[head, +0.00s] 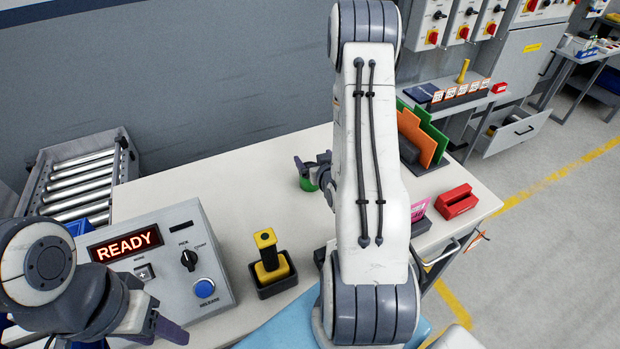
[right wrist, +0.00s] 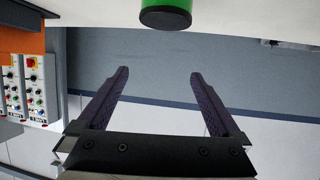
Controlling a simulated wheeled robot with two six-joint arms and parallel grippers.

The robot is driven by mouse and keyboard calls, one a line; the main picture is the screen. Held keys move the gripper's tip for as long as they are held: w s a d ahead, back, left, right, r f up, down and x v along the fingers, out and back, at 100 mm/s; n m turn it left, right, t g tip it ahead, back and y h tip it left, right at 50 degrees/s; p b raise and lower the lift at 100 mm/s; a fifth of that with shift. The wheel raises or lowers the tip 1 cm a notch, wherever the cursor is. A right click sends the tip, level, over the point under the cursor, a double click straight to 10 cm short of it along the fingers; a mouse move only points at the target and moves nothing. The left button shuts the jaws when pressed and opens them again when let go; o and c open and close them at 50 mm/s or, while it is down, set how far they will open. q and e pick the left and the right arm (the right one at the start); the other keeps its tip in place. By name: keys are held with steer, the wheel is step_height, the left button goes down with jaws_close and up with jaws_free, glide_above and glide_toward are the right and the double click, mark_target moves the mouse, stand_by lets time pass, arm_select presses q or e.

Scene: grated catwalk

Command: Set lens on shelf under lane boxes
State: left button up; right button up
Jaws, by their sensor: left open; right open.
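A green cylinder with a black end, which may be the lens, stands on the pale bench (head: 220,190) behind my right arm; its green side shows in the head view (head: 307,184). The cylinder also shows at the top edge of the right wrist view (right wrist: 165,15), partly cut off. My right gripper (head: 310,168) is open and empty beside the cylinder; in the right wrist view the cylinder lies beyond its fingertips (right wrist: 162,78). My left gripper (head: 165,325) is open in front of the control panel. The lane boxes (head: 462,22) hang on the back wall above a grey shelf (head: 440,104).
The shelf carries a labelled row of bins (head: 460,94) and a red block. A READY panel (head: 165,255), a yellow-handled tool in a black holder (head: 270,275), green and orange boards (head: 418,138) and a red holder (head: 456,201) occupy the bench. A roller conveyor (head: 80,182) adjoins it.

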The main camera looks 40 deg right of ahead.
step_height(320, 180, down, 6)
steer(key=b, duration=0.4)
steer(key=shift+r, duration=0.15)
steer(key=shift+f+p, duration=0.3)
steer(key=shift+f, duration=0.05)
steer(key=shift+w+f+b, duration=0.2)
steer(key=shift+f+b, duration=0.35)
steer(key=shift+f, duration=0.25)
steer(key=b+x, duration=0.2)
steer(key=b, duration=0.5)
steer(key=shift+b, duration=0.85)
steer(key=shift+w+d, duration=0.15)
steer(key=shift+w, duration=0.2)
steer(key=x, duration=0.4)
steer(key=shift+w+p, duration=0.15)
steer(key=shift+p, duration=0.2)
